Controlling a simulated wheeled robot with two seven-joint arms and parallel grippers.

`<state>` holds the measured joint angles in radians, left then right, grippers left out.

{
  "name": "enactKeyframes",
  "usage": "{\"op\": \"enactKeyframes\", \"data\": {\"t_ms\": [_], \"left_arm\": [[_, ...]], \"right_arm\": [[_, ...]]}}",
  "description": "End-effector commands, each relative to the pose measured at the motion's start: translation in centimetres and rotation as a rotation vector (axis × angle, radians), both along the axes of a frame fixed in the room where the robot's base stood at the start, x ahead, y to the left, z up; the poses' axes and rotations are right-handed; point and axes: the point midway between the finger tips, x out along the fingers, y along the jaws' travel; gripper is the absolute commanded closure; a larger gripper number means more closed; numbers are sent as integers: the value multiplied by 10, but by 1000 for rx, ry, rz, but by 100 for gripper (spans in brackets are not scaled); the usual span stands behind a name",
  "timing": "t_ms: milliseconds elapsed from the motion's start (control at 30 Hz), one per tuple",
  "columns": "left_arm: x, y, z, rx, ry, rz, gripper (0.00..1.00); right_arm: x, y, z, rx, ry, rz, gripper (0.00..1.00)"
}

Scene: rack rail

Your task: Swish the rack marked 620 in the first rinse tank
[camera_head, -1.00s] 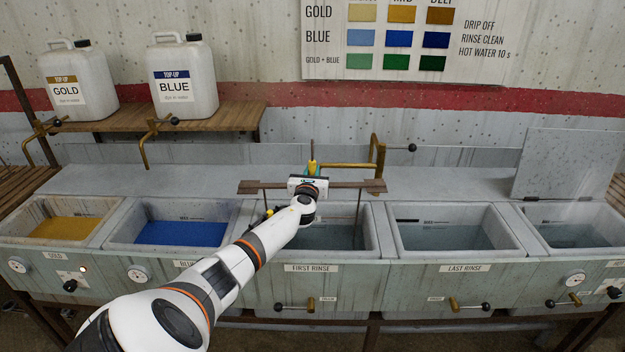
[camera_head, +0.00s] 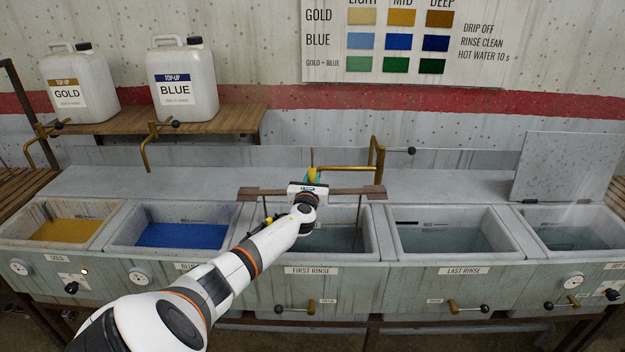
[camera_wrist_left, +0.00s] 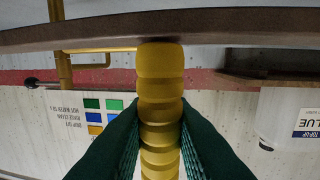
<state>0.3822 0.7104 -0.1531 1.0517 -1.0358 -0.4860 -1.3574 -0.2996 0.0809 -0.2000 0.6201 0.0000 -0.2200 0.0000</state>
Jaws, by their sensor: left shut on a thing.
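The rack shows as a brown crossbar (camera_head: 352,191) with thin rods hanging from it, held over the first rinse tank (camera_head: 376,232). Its number cannot be read. My left gripper (camera_head: 311,178) is shut on the rack's yellow ribbed handle, with the handle (camera_wrist_left: 160,100) between the green fingers in the left wrist view. The rods reach down into the first rinse tank, and their lower ends are hidden by the tank and my arm. The water in that tank is grey-blue. My right gripper is not in view.
The blue dye tank (camera_head: 182,234) and gold dye tank (camera_head: 65,230) lie to the left. The last rinse tank (camera_head: 450,256) is to the right. A brass tap (camera_head: 378,153) stands just behind the crossbar. Two jugs stand on the back-left shelf (camera_head: 225,118).

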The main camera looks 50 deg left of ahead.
Motion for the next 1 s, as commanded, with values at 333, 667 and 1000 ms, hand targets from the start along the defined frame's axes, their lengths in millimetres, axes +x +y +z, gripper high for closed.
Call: {"op": "enactKeyframes", "data": {"t_ms": [333,667,1000], "left_arm": [[6,7,1,2,-5,2,100],[17,18,1,2,-5,2,100],[22,24,2,2,-4,0,100]], "right_arm": [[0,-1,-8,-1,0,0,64],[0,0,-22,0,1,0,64],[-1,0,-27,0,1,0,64]]}}
